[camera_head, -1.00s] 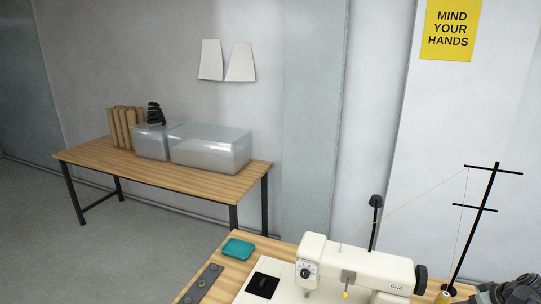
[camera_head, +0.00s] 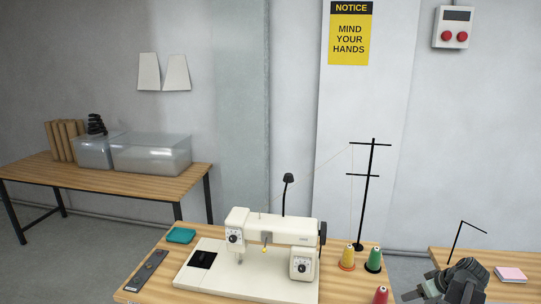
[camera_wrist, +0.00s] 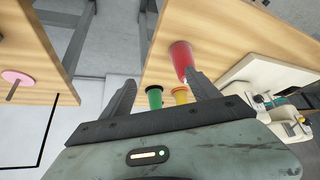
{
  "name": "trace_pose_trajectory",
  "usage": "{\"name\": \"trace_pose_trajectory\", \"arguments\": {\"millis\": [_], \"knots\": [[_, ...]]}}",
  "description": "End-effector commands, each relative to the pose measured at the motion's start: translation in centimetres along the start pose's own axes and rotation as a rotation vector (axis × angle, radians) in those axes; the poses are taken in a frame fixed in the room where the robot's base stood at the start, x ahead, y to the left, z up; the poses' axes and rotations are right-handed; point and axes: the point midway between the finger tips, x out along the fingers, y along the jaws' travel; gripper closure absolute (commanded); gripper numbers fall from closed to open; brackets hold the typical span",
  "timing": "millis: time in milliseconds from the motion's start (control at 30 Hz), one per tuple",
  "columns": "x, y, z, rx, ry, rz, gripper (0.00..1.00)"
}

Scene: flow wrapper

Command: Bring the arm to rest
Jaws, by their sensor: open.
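My gripper (camera_wrist: 160,82) is open in the wrist view, its two dark fingers spread apart with nothing held between them. The red thread cone (camera_wrist: 180,58) shows beside the tip of the right finger; I cannot tell the gap in depth. In the head view my arm and gripper (camera_head: 436,288) are at the lower right, in front of the gap between the sewing table (camera_head: 155,270) and the right-hand table (camera_head: 460,262). The fingertips are hard to make out there.
A white sewing machine (camera_head: 272,232) stands on the sewing table, with a black thread stand (camera_head: 366,205), yellow cone (camera_head: 347,258), green cone (camera_head: 373,260) and red cone (camera_head: 381,296) at its right. A pink pad (camera_head: 511,274) lies on the right-hand table.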

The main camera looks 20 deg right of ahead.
Motion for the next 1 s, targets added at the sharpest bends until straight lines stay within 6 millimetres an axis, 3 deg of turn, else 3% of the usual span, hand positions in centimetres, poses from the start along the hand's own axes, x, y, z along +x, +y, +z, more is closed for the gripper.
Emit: {"name": "trace_pose_trajectory", "arguments": {"millis": [333,567,667,767,867,900,1000], "knots": [[2.5,-3.5,-3.9,-0.075,0.0,-0.048,0.3],[5.4,-9.1,-8.5,-0.174,0.0,-0.112,0.3],[7.0,-12.9,-10.8,-0.235,-0.002,-0.149,0.3],[8.8,-18.1,-13.4,-0.318,-0.012,-0.194,0.3],[10.8,-25.6,-15.9,-0.433,-0.034,-0.255,0.3],[11.4,-28.9,-16.6,-0.476,-0.049,-0.279,0.3],[12.6,-37.3,-17.6,-0.567,-0.097,-0.334,0.3]]}}
